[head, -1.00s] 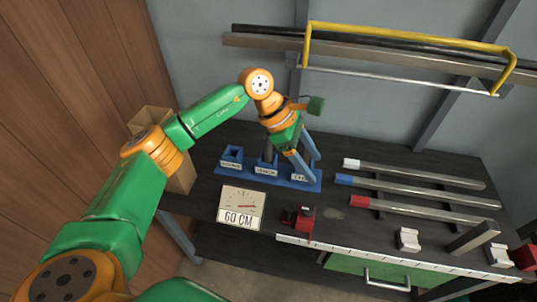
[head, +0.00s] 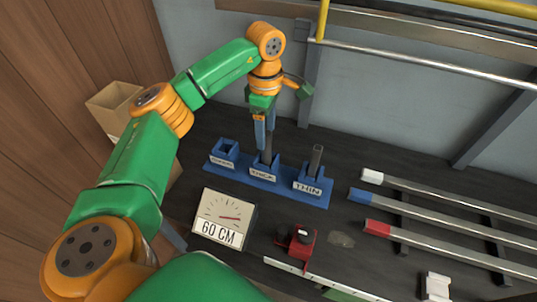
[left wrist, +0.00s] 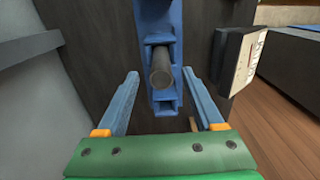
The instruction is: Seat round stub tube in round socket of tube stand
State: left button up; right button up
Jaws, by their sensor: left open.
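The blue tube stand (head: 242,178) on the dark bench has three sockets. A dark tube (head: 268,147) stands upright in the middle socket, labelled THICK; its round end (left wrist: 161,76) shows in the left wrist view. Another grey tube (head: 317,157) stands in the right socket, labelled THIN. The left socket (head: 225,149) looks empty; its label is hard to read. My left gripper (head: 262,146) is above the middle socket, pointing down, its fingers open. In the left wrist view my left gripper (left wrist: 162,74) has one finger on each side of the dark tube, apart from it. My right gripper is not in view.
A 60 CM dial sign (head: 222,217) stands in front of the stand, with a red device (head: 296,241) to its right. Several long bars lie on the right with white, blue (head: 362,196) and red ends. An open cardboard box (head: 113,103) is at the left.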

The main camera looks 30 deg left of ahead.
aim_at(266, 156)
pick_arm(q)
notch_tip(266, 156, down, 4)
jog(key=shift+f+p, duration=0.25)
jog(key=shift+p, duration=0.25)
grip_shut()
dwell(1.0)
